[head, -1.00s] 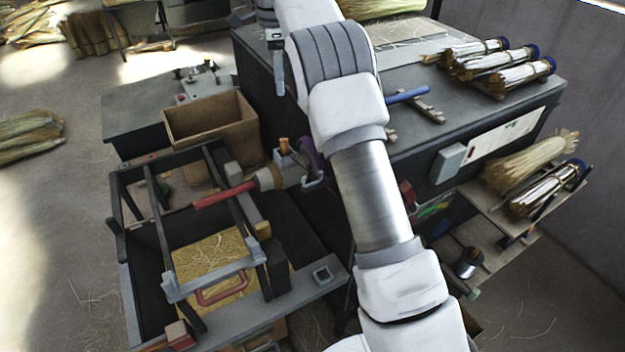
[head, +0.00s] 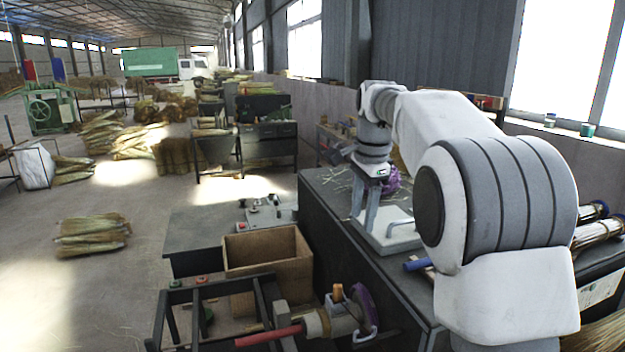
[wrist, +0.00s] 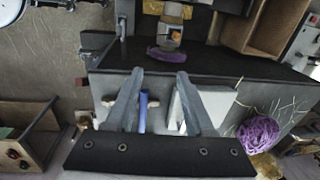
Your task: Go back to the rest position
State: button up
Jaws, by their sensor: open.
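My gripper (head: 364,222) hangs from my raised arm over the dark workbench (head: 335,213), fingers pointing down. In the wrist view my gripper (wrist: 158,78) shows two spread grey fingers with nothing held between them. A blue-handled tool (wrist: 143,112) lies on the bench below, seen between the fingers. A pale plate with a handle (head: 393,233) lies on the bench; it shows partly behind the right finger in the wrist view (wrist: 210,103). A ball of purple twine (wrist: 258,134) is to its right.
The winding machine with a red handle (head: 268,335) stands at lower left, beside an open wooden box (head: 268,252). Wrapped broom bundles (head: 598,232) lie at the right, behind my arm. Open floor (head: 60,290) spreads at the left.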

jog(key=s+d+r+n+t, duration=0.15)
jog(key=s+n, duration=0.25)
jog(key=s, duration=0.5)
jog(key=s+d+f+n+t+b, duration=0.1)
jog(key=s+f+n, duration=0.4)
jog(key=s, duration=0.6)
jog(key=s+d+f+n+t+b, duration=0.1)
jog(key=s+f+n, duration=0.4)
jog(key=s, duration=0.7)
jog(key=shift+s, duration=0.15)
jog(key=shift+d+t, duration=0.2)
jog(key=shift+t, duration=0.05)
